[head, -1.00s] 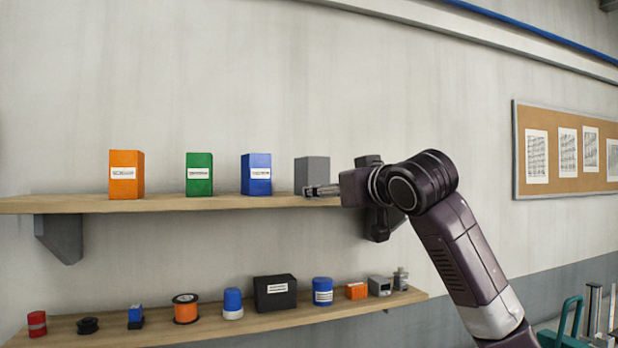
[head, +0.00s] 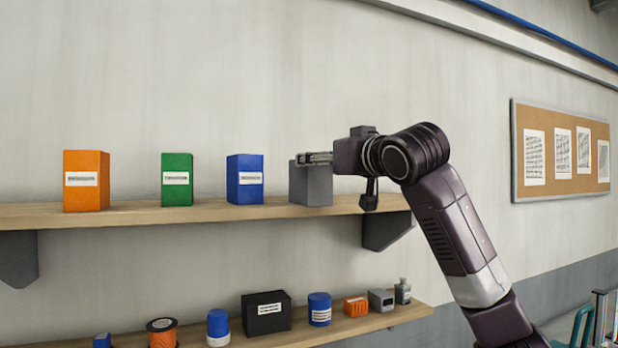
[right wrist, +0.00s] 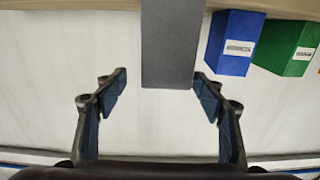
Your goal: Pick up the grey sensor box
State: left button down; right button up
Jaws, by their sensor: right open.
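The plain grey box (head: 311,187) stands upright at the right end of the row on the upper shelf, and carries no label that I can see. My right gripper (head: 316,159) is level with its top and hides part of it in the head view. In the right wrist view the grey box (right wrist: 170,45) comes down from the top edge, and its end lies between the open fingertips of my right gripper (right wrist: 160,78). A gap shows on the left; the right fingertip looks very close to the box. My left gripper is not in view.
The upper shelf (head: 130,213) also bears a blue box (head: 245,186), a green box (head: 177,185) and an orange box (head: 87,185). The blue box is the grey one's nearest neighbour. Small items, including a small grey box (head: 381,299), stand on the lower shelf (head: 345,330).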

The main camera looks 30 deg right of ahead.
jog(key=shift+w+a+r, duration=0.1)
jog(key=shift+w+r, duration=0.05)
jog(key=shift+w, duration=0.35)
jog(key=w+p, duration=0.3)
jog(key=w, duration=0.1)
jog(key=shift+a+p, duration=0.2)
jog(key=shift+p, duration=0.2)
jog(key=shift+w, duration=0.4)
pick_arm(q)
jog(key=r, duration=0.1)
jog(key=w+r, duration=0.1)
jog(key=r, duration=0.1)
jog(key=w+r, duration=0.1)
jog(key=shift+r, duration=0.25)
pick_arm(e)
jog(key=shift+f, duration=0.2)
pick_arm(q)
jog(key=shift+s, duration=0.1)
pick_arm(e)
jog(key=c, duration=0.7)
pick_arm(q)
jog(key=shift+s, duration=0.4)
pick_arm(e)
jog(key=shift+r, duration=0.1)
jog(key=c, duration=0.7)
